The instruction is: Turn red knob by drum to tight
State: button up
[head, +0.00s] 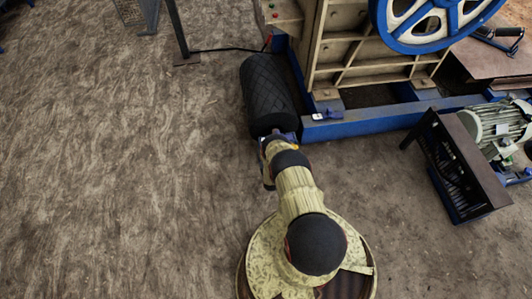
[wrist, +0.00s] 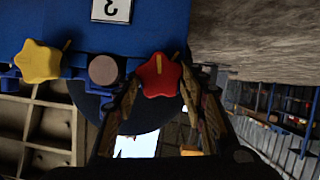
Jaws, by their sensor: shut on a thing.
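A red star-shaped knob (wrist: 159,75) with a yellow line on it sits on the edge of a blue housing (wrist: 190,18) in the wrist view. The fingers of my gripper (wrist: 160,84) are on both sides of the knob and shut on it. A yellow star knob (wrist: 38,62), also with a line, is to the left on the same housing. The black ribbed drum (head: 266,90) lies beside the crusher frame in the head view. My gripper (head: 275,138) is at its near end, where my arm hides the red knob.
A round grey-brown stub (wrist: 103,70) is between the two knobs. The crusher's blue base beam (head: 390,118) runs to the right of the drum. A motor (head: 490,122) and a dark box-like unit (head: 455,165) stand further right.

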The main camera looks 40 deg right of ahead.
jog(key=shift+d+m, duration=0.1)
jog(key=shift+m, duration=0.2)
jog(key=shift+s+d+m+t+y, duration=0.15)
jog(key=shift+m+t+y, duration=0.5)
jog(key=shift+m, duration=0.5)
jog(key=shift+s+d+m+t+y, duration=0.1)
jog(key=shift+m+t+y, duration=0.25)
jog(key=shift+m+y, duration=0.65)
jog(key=shift+m, duration=0.25)
jog(key=o, duration=1.2)
jog(key=shift+c, duration=0.2)
